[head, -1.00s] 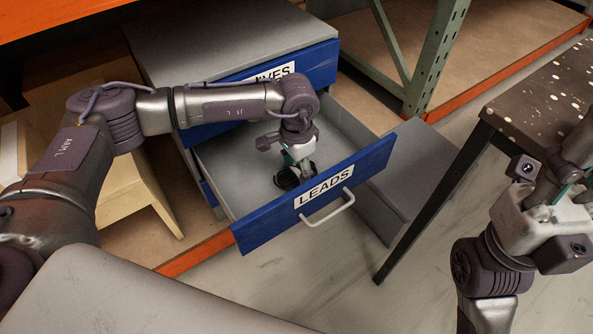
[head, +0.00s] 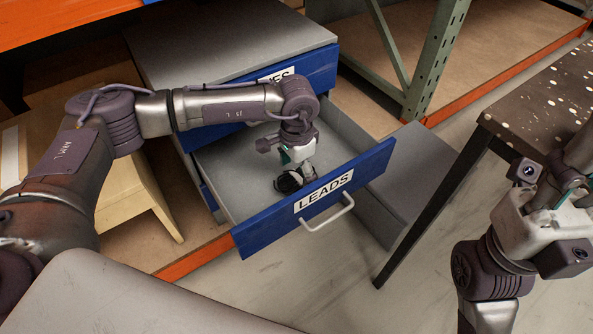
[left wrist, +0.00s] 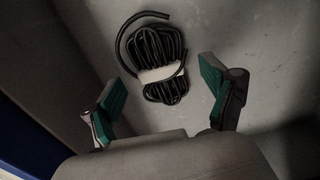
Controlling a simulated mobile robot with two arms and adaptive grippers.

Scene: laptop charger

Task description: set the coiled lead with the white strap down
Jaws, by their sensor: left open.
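The coiled black lead (head: 288,182) lies on the floor of the open blue-fronted drawer (head: 322,195) labelled LEADS. In the left wrist view the coiled lead (left wrist: 151,52) shows its white strap (left wrist: 160,73) around the middle, and one end loops out at the upper left. My left gripper (head: 296,165) is inside the drawer just above the lead. In the left wrist view its green-padded fingers (left wrist: 168,97) are spread wide, one on each side below the coil, with nothing between them. My right gripper (head: 568,185) is at the right edge, its fingers partly cut off and hard to read.
The grey cabinet (head: 230,40) has another blue drawer front above the open one. A dark speckled table (head: 540,95) stands at the right. A green metal rack post (head: 435,60) is behind. The drawer floor around the lead looks bare.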

